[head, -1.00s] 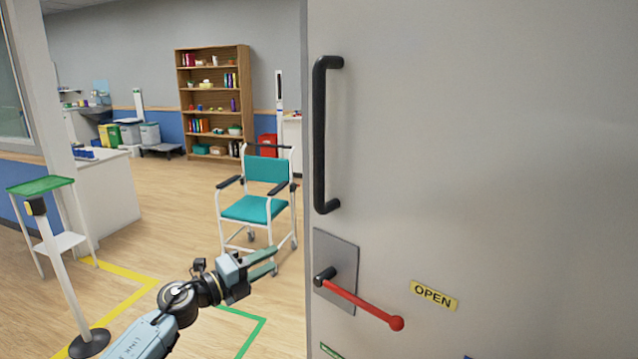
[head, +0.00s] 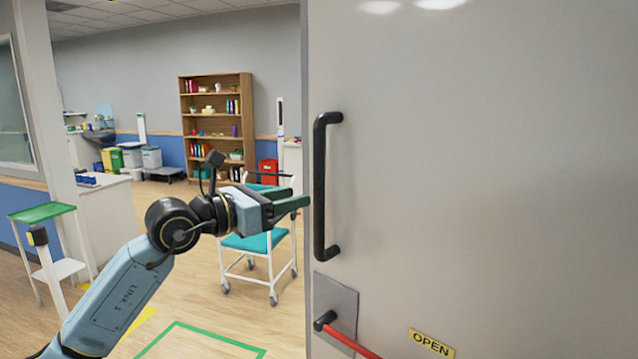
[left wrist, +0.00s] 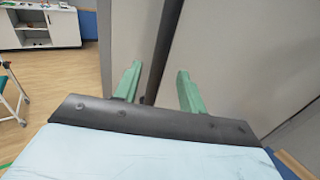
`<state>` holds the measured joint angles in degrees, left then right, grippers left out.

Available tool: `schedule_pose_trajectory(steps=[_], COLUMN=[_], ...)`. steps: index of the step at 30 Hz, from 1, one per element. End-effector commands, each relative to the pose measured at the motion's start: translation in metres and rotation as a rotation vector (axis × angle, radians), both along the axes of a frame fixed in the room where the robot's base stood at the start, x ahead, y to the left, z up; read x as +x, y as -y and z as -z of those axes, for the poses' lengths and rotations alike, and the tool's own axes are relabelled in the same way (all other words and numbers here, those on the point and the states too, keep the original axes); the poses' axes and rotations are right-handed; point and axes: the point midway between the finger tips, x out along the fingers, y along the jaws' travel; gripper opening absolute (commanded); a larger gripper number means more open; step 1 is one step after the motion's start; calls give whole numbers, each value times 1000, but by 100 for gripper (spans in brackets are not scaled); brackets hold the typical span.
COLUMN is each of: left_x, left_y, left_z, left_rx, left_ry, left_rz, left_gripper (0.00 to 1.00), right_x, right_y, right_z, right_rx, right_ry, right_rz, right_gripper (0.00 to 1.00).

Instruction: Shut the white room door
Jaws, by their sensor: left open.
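The white door (head: 490,190) fills the right side of the head view, its left edge bordering the room opening. A black vertical pull handle (head: 320,190) is fixed near that edge. Below it a red lever (head: 355,344) sticks out from a metal plate, partly cut off by the frame. My left gripper (head: 302,197) is open and empty, its green fingertips just left of the handle in the head view. In the left wrist view the dark handle (left wrist: 166,45) runs between the open fingers (left wrist: 156,82); I cannot tell whether it touches them. My right gripper is not in view.
A teal wheeled chair (head: 257,243) stands behind my left gripper, partly hidden by it. A stand with a green top (head: 42,212) is at the left. A bookshelf (head: 216,125) stands at the back. The wooden floor between them is mostly free.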

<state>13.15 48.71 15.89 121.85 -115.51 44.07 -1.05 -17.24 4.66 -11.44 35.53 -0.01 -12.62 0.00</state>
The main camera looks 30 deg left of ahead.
Motion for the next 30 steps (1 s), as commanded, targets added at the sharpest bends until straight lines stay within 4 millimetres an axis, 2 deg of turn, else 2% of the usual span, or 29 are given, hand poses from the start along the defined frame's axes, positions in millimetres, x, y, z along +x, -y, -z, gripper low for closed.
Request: schedule_pose_trajectory(steps=[1,6,12,24,30], left_x=[9,38,61,67,67], left_y=[3,15,23,26,26], left_z=[-4,-4,-2,0,0], left_rx=[-6,-5,-4,-1,-1], left_ry=[1,1,1,1,1], left_rz=[1,2,1,1,1], left_gripper=[41,41,41,41,15], right_x=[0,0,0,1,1], right_y=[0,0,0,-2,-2], right_z=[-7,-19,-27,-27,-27], right_rx=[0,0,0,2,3], right_ry=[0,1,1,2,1], right_rz=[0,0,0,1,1], right_gripper=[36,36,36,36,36])
